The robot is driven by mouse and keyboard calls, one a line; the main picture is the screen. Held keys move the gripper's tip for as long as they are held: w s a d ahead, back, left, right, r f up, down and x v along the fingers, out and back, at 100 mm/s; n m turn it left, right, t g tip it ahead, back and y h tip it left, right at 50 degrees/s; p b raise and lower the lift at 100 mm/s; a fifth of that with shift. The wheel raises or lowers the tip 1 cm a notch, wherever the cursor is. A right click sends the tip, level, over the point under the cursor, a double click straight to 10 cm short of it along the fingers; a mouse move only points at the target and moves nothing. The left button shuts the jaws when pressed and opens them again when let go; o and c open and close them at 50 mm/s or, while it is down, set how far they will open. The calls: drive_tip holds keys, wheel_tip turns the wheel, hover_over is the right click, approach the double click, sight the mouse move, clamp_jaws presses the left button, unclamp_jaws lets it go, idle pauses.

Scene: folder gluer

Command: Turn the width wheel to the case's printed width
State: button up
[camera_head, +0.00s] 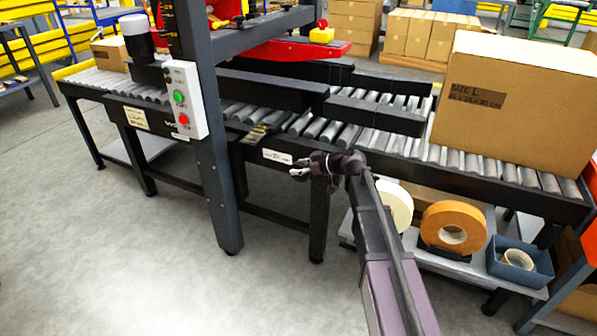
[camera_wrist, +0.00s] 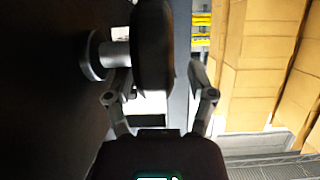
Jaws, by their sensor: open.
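The case (camera_head: 515,100) is a large brown carton on the rollers at the right. Its dark label (camera_head: 476,95) reads SIZE L, with a width line too small to read surely. In the wrist view, a dark wheel (camera_wrist: 152,45) shows nearly edge-on, with a pale shaft and round flange at its left. My gripper (camera_wrist: 160,72) is open, its fingers on either side of the wheel's rim; I cannot tell whether they touch it. In the head view, my gripper (camera_head: 298,170) is at the conveyor's front rail, and I cannot make out the wheel there.
Black guides (camera_head: 375,112) lie along the rollers. A grey post with a control box (camera_head: 184,100) stands left of my gripper. A lower shelf holds an orange tape roll (camera_head: 453,228) and a blue bin (camera_head: 520,263). The floor in front is clear.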

drive_tip(key=shift+x, duration=0.75)
